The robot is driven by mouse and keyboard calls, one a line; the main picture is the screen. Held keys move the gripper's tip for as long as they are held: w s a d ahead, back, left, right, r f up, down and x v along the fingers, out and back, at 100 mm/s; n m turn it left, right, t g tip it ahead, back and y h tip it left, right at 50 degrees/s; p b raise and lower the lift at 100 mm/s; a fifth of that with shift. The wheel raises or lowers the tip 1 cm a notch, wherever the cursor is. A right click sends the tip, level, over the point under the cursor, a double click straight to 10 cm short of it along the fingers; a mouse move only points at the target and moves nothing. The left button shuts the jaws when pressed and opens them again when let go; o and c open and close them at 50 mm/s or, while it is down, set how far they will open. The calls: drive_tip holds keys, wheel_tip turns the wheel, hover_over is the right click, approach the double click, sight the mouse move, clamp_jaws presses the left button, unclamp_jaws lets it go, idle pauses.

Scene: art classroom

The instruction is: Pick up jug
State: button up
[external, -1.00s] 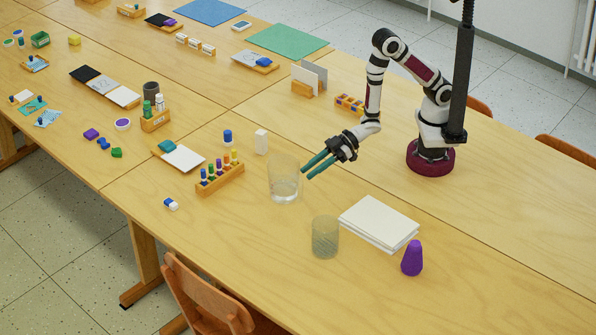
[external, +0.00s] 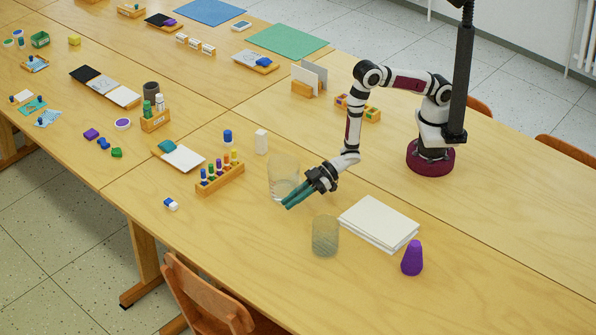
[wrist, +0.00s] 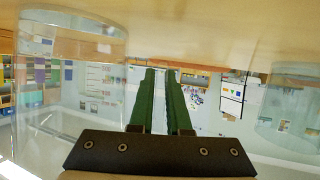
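A clear glass vessel, which looks like the jug (external: 275,178), stands upright on the table left of my gripper in the external view. It also shows large at the left of the wrist view (wrist: 75,75). My gripper (external: 289,202) is low over the table, its green fingers beside the jug's lower right side and partly in front of it. I cannot tell whether they touch it. In the wrist view the fingers (wrist: 160,72) are apart, with an empty gap between them. The jug is not between them.
A ribbed glass (external: 325,238) stands below my gripper, and shows at the right of the wrist view (wrist: 288,112). A rack of bottles (external: 219,178) stands left of the jug. The front table is clear.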

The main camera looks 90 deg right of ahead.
sight(293, 157)
clamp_jaws()
drive_tip(key=shift+r, duration=0.2)
idle(1.2)
drive_tip(key=shift+r, duration=0.6)
wheel_tip(293, 157, up, 3)
drive_tip(key=shift+f, duration=0.1)
drive_tip(key=d+r, duration=0.2)
drive_tip(key=d, duration=0.2)
drive_tip(key=d+r, duration=0.2)
drive_tip(key=d, duration=0.1)
drive_tip(key=s+d+r, duration=0.1)
drive_tip(key=d+r, duration=0.1)
drive_tip(key=d, duration=0.2)
drive_tip(key=shift+s+d+r, duration=0.1)
drive_tip(key=shift+d+r, duration=0.2)
drive_tip(key=shift+r, duration=0.05)
